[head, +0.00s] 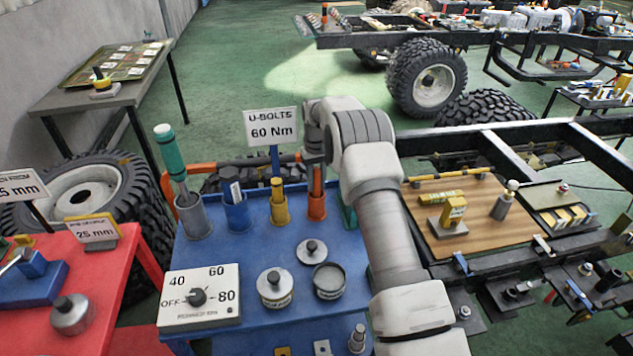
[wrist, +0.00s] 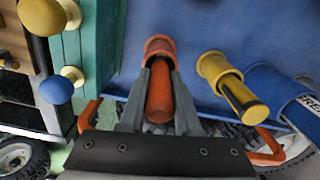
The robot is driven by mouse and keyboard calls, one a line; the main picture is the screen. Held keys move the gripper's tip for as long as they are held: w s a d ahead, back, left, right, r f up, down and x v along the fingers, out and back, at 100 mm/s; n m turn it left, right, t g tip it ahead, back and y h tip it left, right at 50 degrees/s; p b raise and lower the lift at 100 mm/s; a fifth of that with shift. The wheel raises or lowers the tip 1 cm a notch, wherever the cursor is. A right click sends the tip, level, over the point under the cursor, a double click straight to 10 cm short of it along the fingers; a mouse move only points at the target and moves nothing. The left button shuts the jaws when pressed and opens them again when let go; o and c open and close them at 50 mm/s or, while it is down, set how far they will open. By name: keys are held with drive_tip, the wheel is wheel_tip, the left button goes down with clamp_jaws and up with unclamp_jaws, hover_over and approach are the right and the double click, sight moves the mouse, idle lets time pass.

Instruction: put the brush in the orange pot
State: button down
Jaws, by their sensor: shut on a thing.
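The orange pot (head: 317,208) stands on the blue table, at the right end of a row of pots. It shows in the wrist view (wrist: 160,46) just beyond my fingertips. The brush shows as an orange-brown handle (wrist: 159,98) between my fingers; in the head view (head: 316,180) it stands roughly upright over the orange pot, its lower end at or inside the mouth. I cannot tell how deep it reaches. My gripper (wrist: 160,72) is shut on the brush. In the head view the gripper is mostly hidden by my arm.
A yellow pot (head: 279,212), a blue pot (head: 237,216) and a grey pot (head: 194,218) stand to the left, each holding something. A "U-BOLTS 60 Nm" sign (head: 272,125) rises behind.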

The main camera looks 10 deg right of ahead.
drive_tip(key=shift+f, duration=0.2)
drive_tip(key=c, duration=0.6)
unclamp_jaws()
drive_tip(key=shift+r, duration=0.1)
